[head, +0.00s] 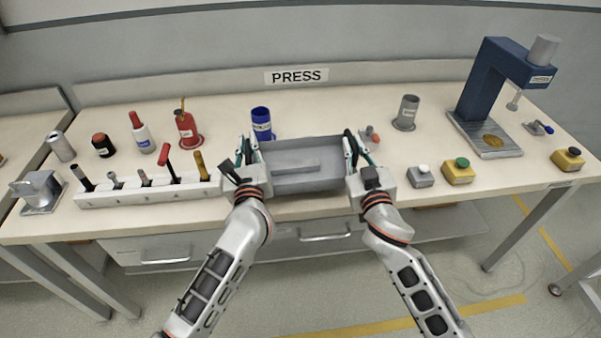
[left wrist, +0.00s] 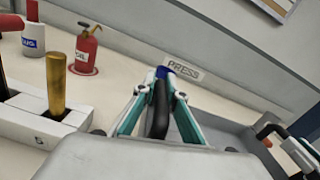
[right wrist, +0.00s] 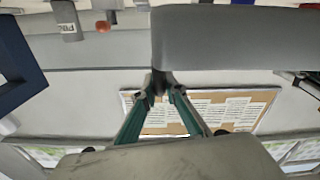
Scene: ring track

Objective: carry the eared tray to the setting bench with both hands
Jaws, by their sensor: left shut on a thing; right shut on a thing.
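The eared tray (head: 330,182) is a grey open tray with a raised bar inside, at the front middle of the bench marked PRESS. Its black ears stick out at the left and right ends. My left gripper (head: 247,150) is shut on the left ear; the left wrist view shows the black ear (left wrist: 158,110) between its fingers. My right gripper (head: 355,148) is shut on the right ear, and the tray wall (right wrist: 235,37) shows beside its fingers in the right wrist view. I cannot tell whether the tray touches the bench top. No setting bench is identifiable.
A blue cup (head: 262,125) stands close behind the tray's left end. A white rack (head: 150,192) with several tools is to the left. A grey cup (head: 406,113), button boxes (head: 457,171) and a blue press (head: 482,90) are to the right. Another bench (head: 20,130) adjoins at left.

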